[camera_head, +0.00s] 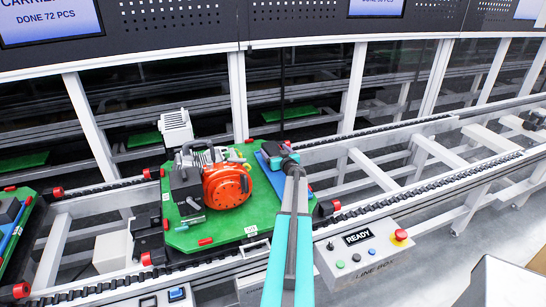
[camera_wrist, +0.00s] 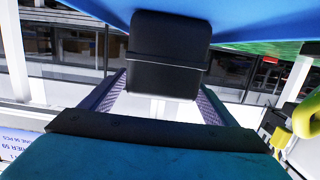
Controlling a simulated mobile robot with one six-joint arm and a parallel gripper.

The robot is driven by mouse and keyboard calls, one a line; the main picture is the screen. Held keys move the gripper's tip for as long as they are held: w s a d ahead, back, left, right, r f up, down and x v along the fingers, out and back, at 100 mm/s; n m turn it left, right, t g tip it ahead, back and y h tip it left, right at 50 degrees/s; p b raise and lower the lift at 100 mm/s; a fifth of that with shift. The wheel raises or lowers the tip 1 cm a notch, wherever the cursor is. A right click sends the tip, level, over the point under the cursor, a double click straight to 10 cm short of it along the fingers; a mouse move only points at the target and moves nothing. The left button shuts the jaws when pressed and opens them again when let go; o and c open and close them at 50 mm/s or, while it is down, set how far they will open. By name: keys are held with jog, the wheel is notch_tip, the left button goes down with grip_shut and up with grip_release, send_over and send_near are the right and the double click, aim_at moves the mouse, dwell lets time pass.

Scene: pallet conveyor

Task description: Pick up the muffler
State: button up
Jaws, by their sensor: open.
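The muffler (camera_wrist: 168,55) looks like a black box with a raised band around it, at the top middle of the wrist view. It is against a blue surface (camera_wrist: 235,20). My gripper (camera_wrist: 163,84) is open, with one finger on each side of the muffler's lower end in the picture; I cannot tell whether either finger touches it. In the head view my gripper (camera_head: 284,158) is over the blue holder (camera_head: 265,160) at the right side of the green pallet (camera_head: 200,237). There the muffler cannot be told apart from my dark gripper.
An engine with an orange cover (camera_head: 227,186) stands on the pallet just left of my gripper. A control box (camera_head: 362,250) reading READY, with a red button, is at the front right. The conveyor rails (camera_head: 425,190) to the right are free of pallets nearby.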

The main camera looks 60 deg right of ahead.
jog(key=c, duration=1.9)
jog(key=shift+r, duration=0.1)
jog(key=shift+r, duration=0.15)
jog(key=shift+r, duration=1.45)
jog(key=shift+s+a+r, duration=0.15)
jog(key=shift+s+a, duration=0.05)
jog(key=shift+w+a+f+b+v, duration=0.2)
jog(key=shift+b+v, duration=0.25)
jog(key=shift+v, duration=2.1)
jog(key=shift+w+a+f+b+v, duration=0.15)
jog(key=shift+a+b+v, duration=0.25)
jog(key=shift+v, duration=2.15)
jog(key=shift+w+a+b+v, duration=0.2)
jog(key=shift+b+v, duration=0.25)
jog(key=shift+v, duration=2.1)
jog(key=shift+s, duration=0.1)
